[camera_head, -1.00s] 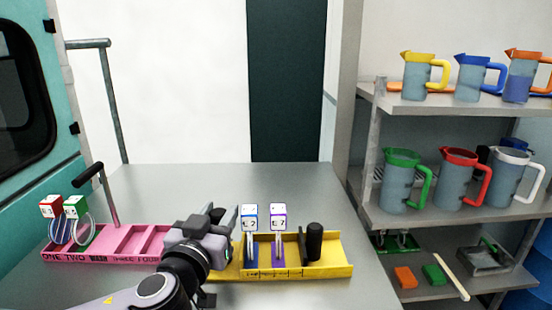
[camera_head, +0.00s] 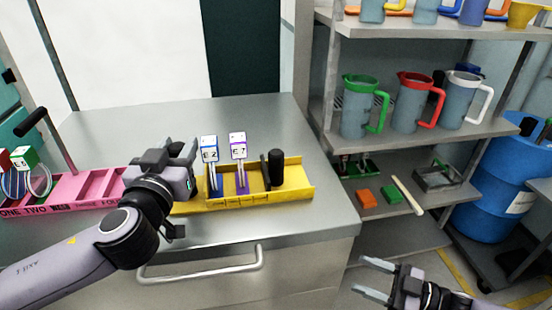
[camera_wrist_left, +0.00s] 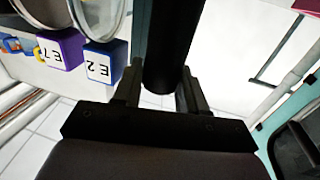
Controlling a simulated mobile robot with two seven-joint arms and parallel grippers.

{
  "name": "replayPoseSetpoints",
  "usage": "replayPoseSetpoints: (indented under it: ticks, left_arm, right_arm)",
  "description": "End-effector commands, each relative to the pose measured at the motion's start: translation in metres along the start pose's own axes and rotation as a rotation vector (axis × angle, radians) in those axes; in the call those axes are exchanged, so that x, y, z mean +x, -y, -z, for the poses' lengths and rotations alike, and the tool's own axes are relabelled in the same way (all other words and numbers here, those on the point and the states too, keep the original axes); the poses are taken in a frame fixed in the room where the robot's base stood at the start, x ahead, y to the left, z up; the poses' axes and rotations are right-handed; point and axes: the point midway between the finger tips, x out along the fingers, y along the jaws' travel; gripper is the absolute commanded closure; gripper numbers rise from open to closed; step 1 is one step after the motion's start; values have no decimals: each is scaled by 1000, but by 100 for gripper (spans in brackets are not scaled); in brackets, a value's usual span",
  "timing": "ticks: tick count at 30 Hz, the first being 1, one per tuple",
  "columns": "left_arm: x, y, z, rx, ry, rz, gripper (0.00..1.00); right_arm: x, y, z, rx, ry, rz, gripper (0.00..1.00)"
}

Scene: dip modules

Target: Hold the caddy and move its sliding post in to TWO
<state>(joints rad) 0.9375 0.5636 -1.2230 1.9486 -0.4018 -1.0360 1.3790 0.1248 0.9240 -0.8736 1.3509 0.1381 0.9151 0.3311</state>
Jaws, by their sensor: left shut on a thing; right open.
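The yellow caddy (camera_head: 300,186) lies on the metal table. It holds a blue-headed module marked E2 (camera_head: 210,155) and a purple-headed module marked E7 (camera_head: 239,152). A black upright post (camera_head: 275,168) with a thin dark plate beside it stands to the right of E7. My left gripper (camera_head: 190,152) is at the caddy's left end. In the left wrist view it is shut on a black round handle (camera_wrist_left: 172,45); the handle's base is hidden. My right gripper (camera_head: 373,278) is open and empty, low in front of the shelf, apart from the caddy.
A pink caddy (camera_head: 97,186) with modules and a black-gripped handle (camera_head: 34,122) lies at left. The table's front edge has a drawer handle (camera_head: 200,272) below. A shelf at right holds jugs (camera_head: 362,108); a blue barrel (camera_head: 500,185) stands beyond.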

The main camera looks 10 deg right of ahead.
Motion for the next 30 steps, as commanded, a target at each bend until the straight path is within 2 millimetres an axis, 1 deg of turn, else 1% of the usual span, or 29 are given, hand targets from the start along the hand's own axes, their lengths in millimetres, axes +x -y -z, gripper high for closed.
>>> replayPoseSetpoints:
  ticks: [1, 5, 6, 12, 18, 22, 24, 30]
  left_arm:
    - [0, 0, 0, 0, 1, 0, 100]
    - [0, 0, 0, 0, 1, 0, 100]
    - [0, 0, 0, 0, 1, 0, 100]
    - [0, 0, 0, 0, 1, 0, 100]
    - [0, 0, 0, 0, 1, 0, 100]
    - [0, 0, 0, 0, 1, 1, 100]
    - [0, 0, 0, 0, 1, 1, 100]
    - [0, 0, 0, 0, 1, 1, 100]
  right_arm:
    - [6, -19, 11, -120, -40, 20, 43]
    - [15, -56, 37, -413, -134, 80, 43]
    - [19, -66, 46, -510, -167, 96, 43]
    - [48, -109, 93, -1076, -338, 157, 43]
    - [69, -144, 137, -1580, -505, 202, 43]
    - [79, -162, 166, -1873, -624, 226, 43]
    - [90, -156, 164, -2000, -669, 196, 43]
    - [117, -153, 174, -2370, -780, 95, 43]
